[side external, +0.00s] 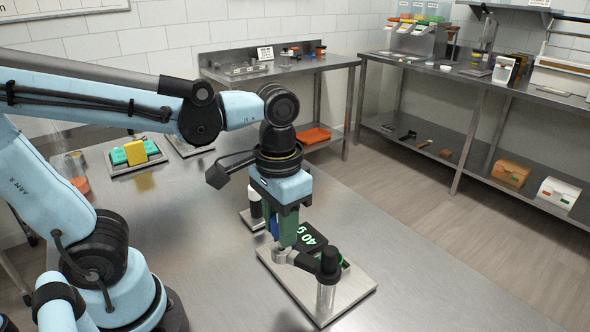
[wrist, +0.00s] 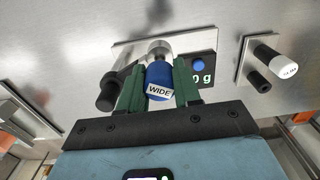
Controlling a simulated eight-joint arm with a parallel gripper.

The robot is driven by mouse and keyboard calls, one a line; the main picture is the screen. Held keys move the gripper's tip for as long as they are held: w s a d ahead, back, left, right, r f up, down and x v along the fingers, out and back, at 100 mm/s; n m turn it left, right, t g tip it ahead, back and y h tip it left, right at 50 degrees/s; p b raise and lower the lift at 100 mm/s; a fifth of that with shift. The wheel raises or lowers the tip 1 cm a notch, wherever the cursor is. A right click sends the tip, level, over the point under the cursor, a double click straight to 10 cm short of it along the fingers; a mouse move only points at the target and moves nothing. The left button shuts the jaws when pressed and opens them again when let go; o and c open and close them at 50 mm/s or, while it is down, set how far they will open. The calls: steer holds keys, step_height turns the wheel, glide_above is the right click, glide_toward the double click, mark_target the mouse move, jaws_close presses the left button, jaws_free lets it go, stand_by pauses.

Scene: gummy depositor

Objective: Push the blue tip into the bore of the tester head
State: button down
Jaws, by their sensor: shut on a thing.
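The blue tip (wrist: 160,80) carries a white label reading "WIDE" and sits between the two green fingers of my gripper (wrist: 159,73). My gripper (side external: 284,236) is shut on it. In the side view only a sliver of the blue tip (side external: 274,229) shows behind the fingers. The metal tester head (side external: 283,256) is at the end of a dark arm on the tester, right below my fingertips. In the wrist view the tip's far end meets or overlaps the head (wrist: 158,49); its bore is hidden, so I cannot tell whether the tip is inside.
The tester plate (side external: 349,290) bears a clear post with a black cap (side external: 328,262) and a display (side external: 311,236) reading "40 g". A small stand (wrist: 248,62) with one white and one black cylinder is beside it. A tray (side external: 120,171) with green and yellow blocks lies left.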

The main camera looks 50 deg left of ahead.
steer(key=shift+r, duration=1.25)
steer(key=shift+f, duration=0.15)
steer(key=shift+f, duration=2.8)
steer(key=shift+r, duration=0.2)
stand_by(0.4)
